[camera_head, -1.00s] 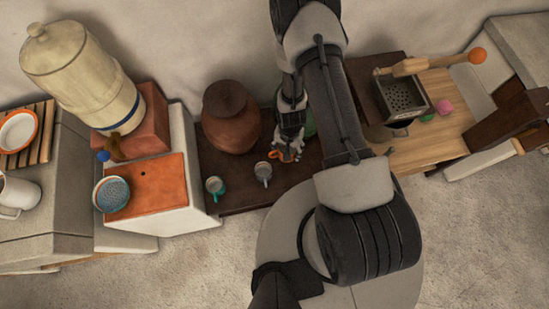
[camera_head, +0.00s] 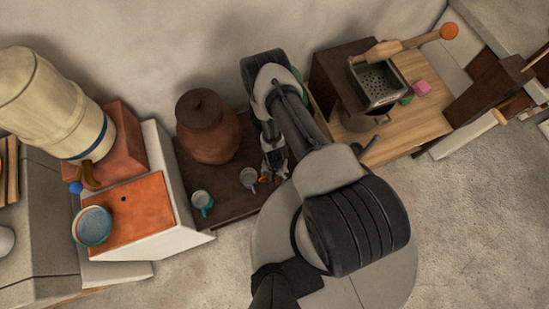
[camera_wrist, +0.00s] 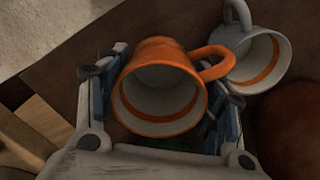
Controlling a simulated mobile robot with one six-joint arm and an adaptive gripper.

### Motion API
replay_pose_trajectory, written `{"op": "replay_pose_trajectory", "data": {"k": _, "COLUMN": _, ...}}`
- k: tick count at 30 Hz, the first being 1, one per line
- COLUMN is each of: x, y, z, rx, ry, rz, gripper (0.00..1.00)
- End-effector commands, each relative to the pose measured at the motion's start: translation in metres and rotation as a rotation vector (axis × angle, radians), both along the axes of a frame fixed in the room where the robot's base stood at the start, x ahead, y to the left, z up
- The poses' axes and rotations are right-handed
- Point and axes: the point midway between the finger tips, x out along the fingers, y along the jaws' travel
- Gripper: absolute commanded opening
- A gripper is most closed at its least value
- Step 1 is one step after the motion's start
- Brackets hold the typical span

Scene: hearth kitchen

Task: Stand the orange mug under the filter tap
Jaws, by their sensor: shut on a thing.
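The orange mug (camera_wrist: 160,88) has a pale inside with an orange band. In the wrist view it sits between the two fingers of my gripper (camera_wrist: 160,95), which is shut on it. The filter is a large cream vessel (camera_head: 55,100) with a blue band, on a terracotta block. Its brown tap (camera_head: 88,175) with a blue knob hangs over the orange-topped stand (camera_head: 130,215). A teal bowl (camera_head: 92,226) sits on that stand near the tap.
A grey mug (camera_head: 248,177) stands beside my gripper; it also shows in the wrist view (camera_wrist: 255,58). A teal mug (camera_head: 202,201) stands to its left. A brown lidded jar (camera_head: 208,130) stands behind. A wooden counter (camera_head: 405,135) with a grater box is right.

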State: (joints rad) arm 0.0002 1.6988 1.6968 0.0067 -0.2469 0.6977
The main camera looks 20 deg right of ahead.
Motion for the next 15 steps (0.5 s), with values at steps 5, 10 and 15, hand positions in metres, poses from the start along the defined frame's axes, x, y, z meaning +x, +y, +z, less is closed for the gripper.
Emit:
{"op": "replay_pose_trajectory", "data": {"k": 5, "x": 0.000, "y": 0.000, "z": -0.016, "rx": 0.000, "ry": 0.000, "rz": 0.000, "gripper": 0.30}}
{"op": "replay_pose_trajectory", "data": {"k": 10, "x": 0.000, "y": 0.000, "z": -0.043, "rx": 0.001, "ry": -0.001, "rz": 0.000, "gripper": 0.30}}
{"op": "replay_pose_trajectory", "data": {"k": 15, "x": 0.000, "y": 0.000, "z": -0.051, "rx": 0.001, "ry": -0.001, "rz": 0.000, "gripper": 0.30}}
